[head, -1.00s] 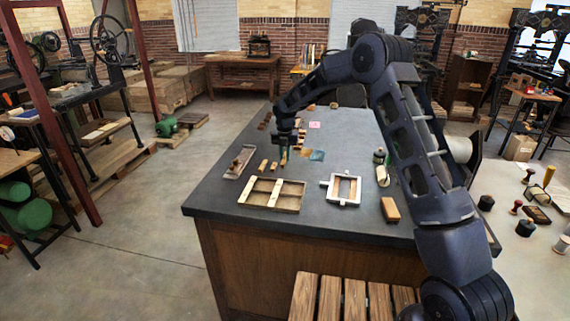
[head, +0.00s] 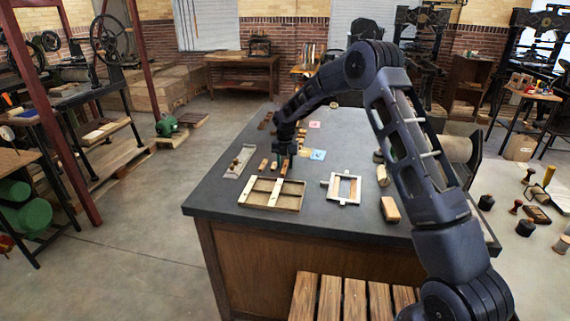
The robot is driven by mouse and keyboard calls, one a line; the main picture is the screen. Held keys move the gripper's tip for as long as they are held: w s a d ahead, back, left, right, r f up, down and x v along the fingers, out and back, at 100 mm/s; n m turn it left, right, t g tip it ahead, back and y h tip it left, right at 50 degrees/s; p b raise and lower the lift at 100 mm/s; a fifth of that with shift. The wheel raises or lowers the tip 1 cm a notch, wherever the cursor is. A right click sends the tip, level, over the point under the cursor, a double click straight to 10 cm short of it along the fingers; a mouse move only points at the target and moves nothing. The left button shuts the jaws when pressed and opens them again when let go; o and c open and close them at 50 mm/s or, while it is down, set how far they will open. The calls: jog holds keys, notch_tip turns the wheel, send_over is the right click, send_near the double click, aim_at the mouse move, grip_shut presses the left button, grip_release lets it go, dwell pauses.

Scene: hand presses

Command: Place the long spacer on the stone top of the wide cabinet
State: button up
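The wide cabinet's dark stone top (head: 240,203) fills the middle of the view. My gripper (head: 285,164) points down low over it, left of centre. Small wooden pieces, one at the left (head: 263,165) and one beside it (head: 274,165), lie by the gripper; another orange-brown piece (head: 284,169) shows at its fingertips. I cannot tell whether the fingers touch or hold that piece. A shallow wooden tray (head: 290,207) in front of the gripper holds pale strips, including a long one (head: 277,193). I cannot tell which piece is the long spacer.
A narrow grey tray (head: 239,162) lies left of the gripper. A pale metal frame (head: 343,188) and a wooden block (head: 390,209) lie to the right. A blue note (head: 318,155) and a pink note (head: 314,125) lie behind. Bare top shows along the left front.

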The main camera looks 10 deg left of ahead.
aim_at(286, 165)
notch_tip(286, 165, up, 12)
jog(key=shift+r, duration=0.15)
dwell(0.6)
jog(key=s+d+r+m+t, duration=0.1)
jog(key=s+d+r+m, duration=0.3)
jog(key=d+r+m, duration=0.45)
jog(key=s+d+r+m+t, duration=0.1)
jog(key=s+d+r+m, duration=0.3)
jog(key=d, duration=0.8)
jog(key=s+d+r+m, duration=0.5)
jog(key=d+r, duration=0.2)
jog(key=d, duration=0.3)
jog(key=s+d+f+m+t, duration=0.1)
jog(key=s+d+m, duration=0.8)
jog(key=s, duration=0.4)
jog(key=s+d+f+m+t, duration=0.1)
jog(key=s+d+m, duration=0.9)
jog(key=s, duration=0.4)
jog(key=shift+s+f+t, duration=0.15)
jog(key=shift+f+t, duration=0.15)
jog(key=shift+f, duration=0.05)
